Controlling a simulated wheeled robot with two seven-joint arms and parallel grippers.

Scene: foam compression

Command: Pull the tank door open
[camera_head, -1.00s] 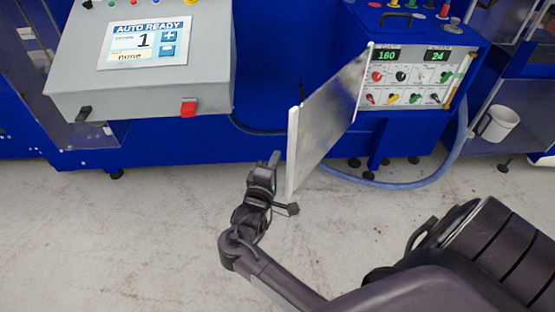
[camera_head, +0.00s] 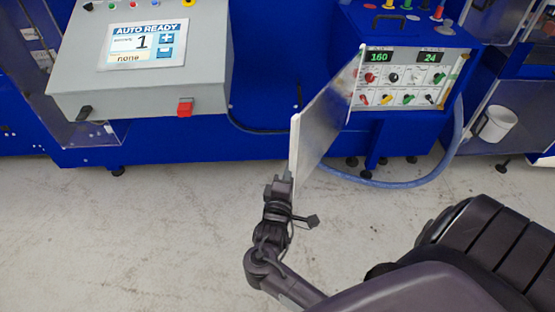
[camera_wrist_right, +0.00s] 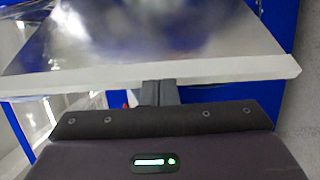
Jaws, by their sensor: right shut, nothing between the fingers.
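The tank door (camera_head: 328,115) is a flat silver metal panel. It stands open in the head view, swung out from the blue machine toward me. My right gripper (camera_head: 284,178) is shut with nothing between its fingers. It is at the lower near edge of the door, and its fingertips are partly hidden by the panel. In the right wrist view the door (camera_wrist_right: 150,40) fills the upper part, with its pale edge running across. The fingers (camera_wrist_right: 157,92) reach just under that edge; I cannot tell whether they touch it. My left gripper is not in view.
A grey control panel (camera_head: 70,85) with a touch screen stands at the left. A blue box with buttons and displays (camera_head: 405,75) is just right of the door. A blue hose (camera_head: 400,184) loops below it. A white cup (camera_head: 497,124) is at far right. The floor in front is clear.

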